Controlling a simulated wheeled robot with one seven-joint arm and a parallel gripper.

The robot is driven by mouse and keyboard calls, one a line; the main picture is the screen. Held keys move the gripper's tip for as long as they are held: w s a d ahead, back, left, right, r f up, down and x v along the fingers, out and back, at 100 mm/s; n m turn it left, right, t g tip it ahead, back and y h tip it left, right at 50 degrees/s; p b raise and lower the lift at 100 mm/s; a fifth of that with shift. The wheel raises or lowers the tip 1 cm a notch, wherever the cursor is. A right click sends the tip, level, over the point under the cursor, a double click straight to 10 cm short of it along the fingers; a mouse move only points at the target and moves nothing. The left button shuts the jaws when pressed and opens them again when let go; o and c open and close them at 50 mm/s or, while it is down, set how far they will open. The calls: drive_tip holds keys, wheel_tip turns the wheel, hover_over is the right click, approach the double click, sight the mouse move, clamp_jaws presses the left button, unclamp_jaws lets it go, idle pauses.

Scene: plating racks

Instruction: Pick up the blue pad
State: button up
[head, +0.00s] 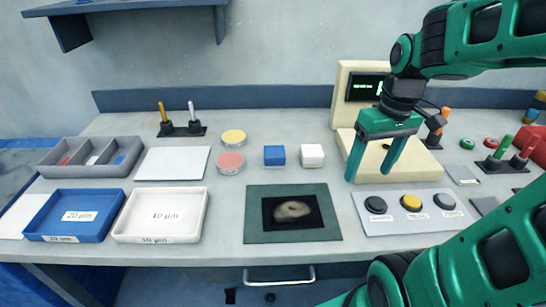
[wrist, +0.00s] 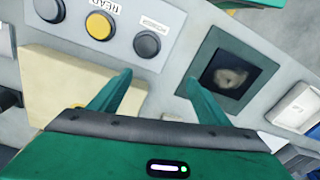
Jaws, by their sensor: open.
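A blue block (head: 274,155) sits on the bench left of centre, next to a white block (head: 312,155). A small flat blue piece (head: 119,160) lies in the right compartment of the grey divided tray (head: 100,142). I cannot tell for sure which of the two is the blue pad. My gripper (head: 369,177) is open and empty, pointing down in front of the beige instrument, right of both blue things. In the wrist view its fingers (wrist: 157,80) are spread with nothing between them.
A button panel (head: 375,222) lies below my gripper, beside a dark green mat (head: 256,232) with a sample. The beige instrument (head: 414,160) stands close behind. Yellow (head: 233,137) and pink (head: 230,163) round tins, blue (head: 108,222) and white (head: 190,228) trays are further left.

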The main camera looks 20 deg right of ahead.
drive_tip(key=w+a+r+n+y, duration=0.1)
drive_tip(key=w+a+n, duration=0.2)
drive_tip(key=w+n, duration=0.3)
drive_tip(key=w+a+r+n+y, duration=0.1)
drive_tip(key=w+a+n, duration=0.2)
drive_tip(key=w, duration=0.4)
drive_tip(key=n+y, duration=0.2)
drive_tip(key=n, duration=0.4)
approach(274, 150)
drive_tip(key=s, duration=0.2)
drive_tip(key=shift+t, duration=0.4)
drive_tip(key=x, duration=0.6)
drive_tip(key=shift+w+a+r, duration=0.15)
drive_tip(key=shift+w, duration=0.05)
drive_tip(key=x, duration=0.4)
drive_tip(key=shift+w+f, duration=0.4)
drive_tip(key=c, duration=1.2)
